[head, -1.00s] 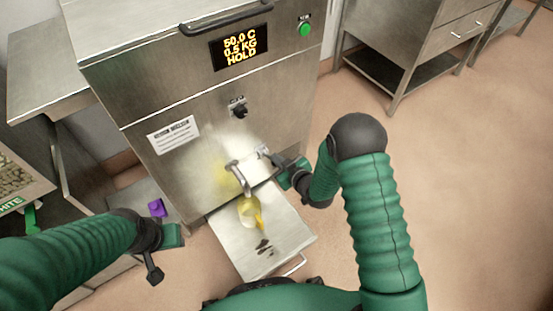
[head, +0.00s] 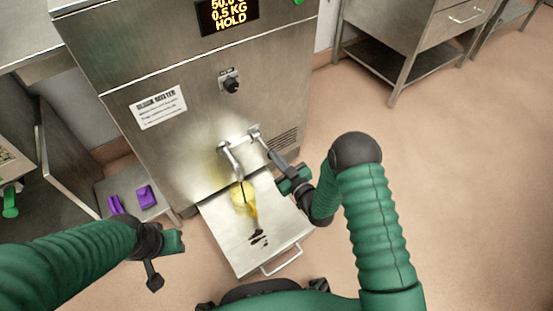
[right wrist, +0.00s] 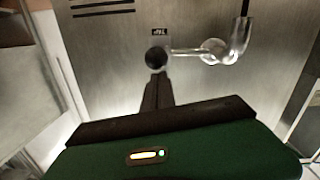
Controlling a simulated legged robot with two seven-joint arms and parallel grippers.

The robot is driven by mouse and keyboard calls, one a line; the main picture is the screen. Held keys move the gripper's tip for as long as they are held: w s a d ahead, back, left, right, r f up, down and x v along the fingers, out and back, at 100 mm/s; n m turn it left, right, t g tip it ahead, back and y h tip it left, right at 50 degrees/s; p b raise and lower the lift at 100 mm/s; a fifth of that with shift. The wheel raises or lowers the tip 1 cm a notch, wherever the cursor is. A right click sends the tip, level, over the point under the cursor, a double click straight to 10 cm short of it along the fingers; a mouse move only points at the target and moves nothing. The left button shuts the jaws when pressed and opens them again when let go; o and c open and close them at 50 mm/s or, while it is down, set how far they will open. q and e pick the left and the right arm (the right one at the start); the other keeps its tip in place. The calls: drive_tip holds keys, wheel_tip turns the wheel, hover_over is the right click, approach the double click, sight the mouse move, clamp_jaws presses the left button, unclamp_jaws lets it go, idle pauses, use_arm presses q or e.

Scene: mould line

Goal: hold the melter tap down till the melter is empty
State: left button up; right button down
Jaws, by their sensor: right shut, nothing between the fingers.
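The melter (head: 185,135) is a steel cabinet with a lit display (head: 228,17) whose lower lines read 0.5 KG and HOLD. Its tap (head: 228,158) sticks out low on the front, with a lever (head: 257,138) at its right. My right gripper (head: 272,156) is shut and empty beside the lever. In the right wrist view its dark fingers (right wrist: 156,92) end close to the lever's black knob (right wrist: 156,58); I cannot tell whether they touch.
A steel tray (head: 228,235) with dark spots and a front handle (head: 282,262) extends below the tap. Purple blocks (head: 146,196) lie on a low surface at left. A black knob (head: 232,86) is on the front panel.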

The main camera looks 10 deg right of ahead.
drive_tip(key=shift+s+f, duration=0.1)
drive_tip(key=shift+f, duration=1.3)
idle(6.6)
